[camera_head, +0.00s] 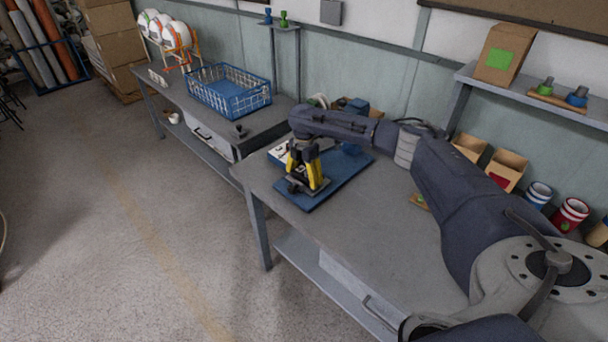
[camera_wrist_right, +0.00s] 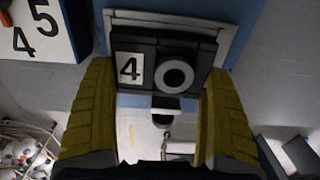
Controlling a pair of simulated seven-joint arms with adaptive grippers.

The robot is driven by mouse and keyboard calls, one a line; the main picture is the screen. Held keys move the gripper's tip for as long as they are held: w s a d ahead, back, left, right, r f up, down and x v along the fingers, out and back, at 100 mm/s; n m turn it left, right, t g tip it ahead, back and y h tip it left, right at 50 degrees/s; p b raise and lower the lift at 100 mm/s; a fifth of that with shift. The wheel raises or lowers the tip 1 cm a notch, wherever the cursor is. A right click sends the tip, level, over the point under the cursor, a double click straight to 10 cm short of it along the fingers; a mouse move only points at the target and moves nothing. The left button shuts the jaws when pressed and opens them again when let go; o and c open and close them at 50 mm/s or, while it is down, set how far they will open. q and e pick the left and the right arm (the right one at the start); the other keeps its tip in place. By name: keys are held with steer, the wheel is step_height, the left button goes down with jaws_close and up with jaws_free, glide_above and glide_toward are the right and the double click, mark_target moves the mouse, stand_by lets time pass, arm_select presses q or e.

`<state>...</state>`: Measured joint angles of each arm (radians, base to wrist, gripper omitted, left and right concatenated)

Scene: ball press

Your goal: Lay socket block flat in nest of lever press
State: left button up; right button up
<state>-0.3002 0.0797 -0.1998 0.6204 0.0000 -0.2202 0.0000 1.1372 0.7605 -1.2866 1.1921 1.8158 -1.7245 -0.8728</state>
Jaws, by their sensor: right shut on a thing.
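The socket block (camera_wrist_right: 150,62) is dark, with a white label reading 4 and a white ring around a dark hole. In the right wrist view it sits between the yellow fingers of my right gripper (camera_wrist_right: 160,108), which is shut on it. A grey frame (camera_wrist_right: 170,17), which looks like the nest, shows behind the block's upper edge. I cannot tell whether the block touches it or lies flat. In the head view my right gripper (camera_head: 306,180) points down over the front of the blue base (camera_head: 345,179). The lever is not clear. My left gripper is not in view.
A white number board (camera_wrist_right: 28,32) lies beside the block. A blue wire basket (camera_head: 229,90) stands on the further bench. Open boxes (camera_head: 505,170) and cans (camera_head: 538,194) line the wall at right. The grey tabletop (camera_head: 335,228) in front of the base is clear.

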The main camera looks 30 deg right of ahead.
steer(key=o, duration=1)
step_height(320, 180, up, 12)
stand_by(0.3)
